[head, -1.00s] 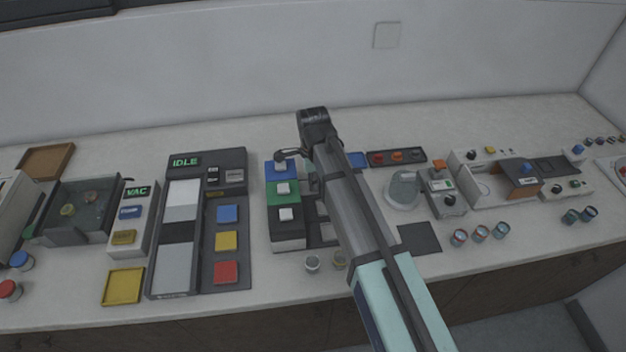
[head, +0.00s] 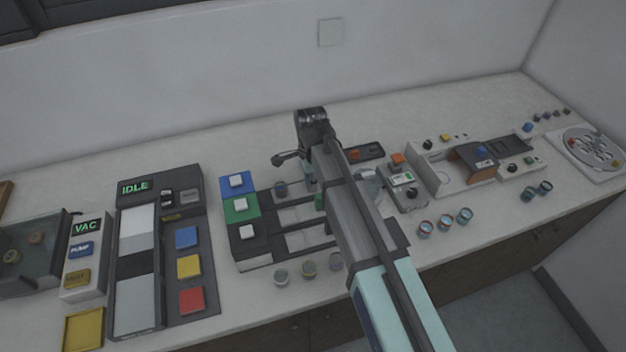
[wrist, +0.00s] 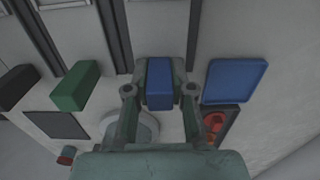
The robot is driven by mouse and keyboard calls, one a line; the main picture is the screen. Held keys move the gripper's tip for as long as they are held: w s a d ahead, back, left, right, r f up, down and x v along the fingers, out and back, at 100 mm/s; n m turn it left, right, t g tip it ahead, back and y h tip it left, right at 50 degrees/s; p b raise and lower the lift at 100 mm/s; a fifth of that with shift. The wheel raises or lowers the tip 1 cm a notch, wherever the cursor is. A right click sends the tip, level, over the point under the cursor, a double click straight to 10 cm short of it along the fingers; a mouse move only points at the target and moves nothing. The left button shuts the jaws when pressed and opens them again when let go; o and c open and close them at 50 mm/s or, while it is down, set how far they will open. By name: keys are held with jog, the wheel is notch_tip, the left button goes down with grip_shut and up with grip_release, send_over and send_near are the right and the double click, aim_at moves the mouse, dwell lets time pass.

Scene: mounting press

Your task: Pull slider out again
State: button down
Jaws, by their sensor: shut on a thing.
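My gripper (wrist: 160,82) is shut on a blue block (wrist: 159,84), the handle of the blue slider, as the wrist view shows. In the head view my arm hides this handle. The press housing (head: 253,260) has blue (head: 227,191), green (head: 231,216) and black sections with white buttons. The blue section's slider extends out of its right side toward my gripper, with a small dark round piece (head: 280,188) on it. A green handle (wrist: 77,86) and a black handle (wrist: 17,87) stand left of my gripper in the wrist view, apart from it.
A blue tray (wrist: 235,81) lies close to the right of my gripper in the wrist view, with a dark holder of red pieces (wrist: 214,125) near it. Several small cups (head: 281,278) stand in front of the press. A panel reading IDLE (head: 134,187) stands to its left.

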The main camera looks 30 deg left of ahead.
jog(key=c, duration=1)
grip_release()
jog(key=shift+w+d, duration=0.25)
jog(key=shift+a, duration=0.1)
notch_tip(320, 180, up, 12)
jog(key=shift+s, duration=0.1)
